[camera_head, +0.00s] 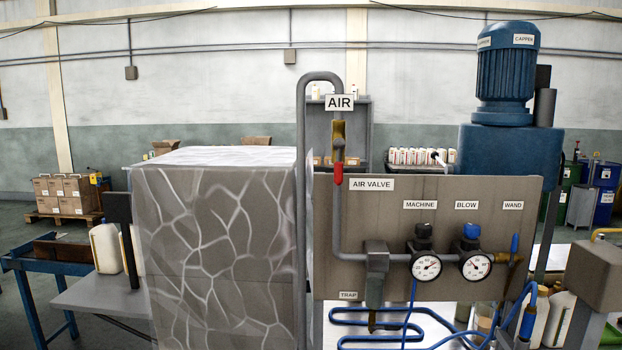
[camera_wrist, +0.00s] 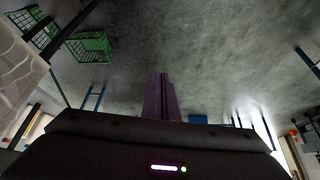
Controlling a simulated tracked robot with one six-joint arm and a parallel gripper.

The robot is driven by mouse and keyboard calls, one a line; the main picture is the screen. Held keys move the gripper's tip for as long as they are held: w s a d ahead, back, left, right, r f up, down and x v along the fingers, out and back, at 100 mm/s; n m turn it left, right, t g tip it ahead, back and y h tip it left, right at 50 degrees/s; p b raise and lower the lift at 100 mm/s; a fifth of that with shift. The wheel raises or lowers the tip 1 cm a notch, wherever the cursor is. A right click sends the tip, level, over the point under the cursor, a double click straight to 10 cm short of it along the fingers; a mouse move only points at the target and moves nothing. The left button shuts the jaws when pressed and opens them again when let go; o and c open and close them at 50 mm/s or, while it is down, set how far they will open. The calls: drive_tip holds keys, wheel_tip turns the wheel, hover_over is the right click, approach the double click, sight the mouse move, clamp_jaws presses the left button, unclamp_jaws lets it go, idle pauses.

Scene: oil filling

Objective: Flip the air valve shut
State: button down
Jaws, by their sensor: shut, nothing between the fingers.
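The air valve (camera_head: 338,130) is a brass body on the vertical grey pipe, under the AIR sign. Its red handle (camera_head: 338,172) points down, in line with the pipe. The AIR VALVE label (camera_head: 372,184) is on the panel just right of the pipe. My gripper shows only in the wrist view (camera_wrist: 161,78), its dark fingers shut together and empty. The valve is not in the wrist view, which shows floor and crates, so the distance between gripper and valve cannot be told.
The grey panel (camera_head: 455,190) carries the machine gauge (camera_head: 426,266) and the blow gauge (camera_head: 475,266). A large patterned grey box (camera_head: 215,240) stands left of the pipe. A blue hose (camera_head: 400,325) loops below the panel. Green crates (camera_wrist: 89,46) show in the wrist view.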

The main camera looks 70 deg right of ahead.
idle(0.3)
drive_tip(key=s+d+r+g+h, duration=0.1)
drive_tip(key=d+r+h, duration=0.25)
drive_tip(key=d, duration=0.55)
drive_tip(key=d+r+m+g+h, duration=0.1)
drive_tip(key=d+r+g+h, duration=0.15)
drive_tip(key=d+r, duration=0.45)
drive_tip(key=s+d+r+g+h, duration=0.15)
drive_tip(key=d+h, duration=0.25)
drive_tip(key=d, duration=0.7)
drive_tip(key=s+d+r+m+g+h, duration=0.1)
drive_tip(key=s+d+r+g+h, duration=0.2)
drive_tip(key=d+r, duration=0.4)
drive_tip(key=s+d+r+m+g+h, duration=0.2)
drive_tip(key=d+r, duration=0.6)
drive_tip(key=r, duration=0.6)
drive_tip(key=s+g+h, duration=0.1)
drive_tip(key=s+g, duration=0.1)
drive_tip(key=s, duration=0.1)
drive_tip(key=shift+r+h, duration=0.25)
drive_tip(key=shift+h, duration=0.15)
drive_tip(key=shift+s+d, duration=0.15)
drive_tip(key=shift+d, duration=0.1)
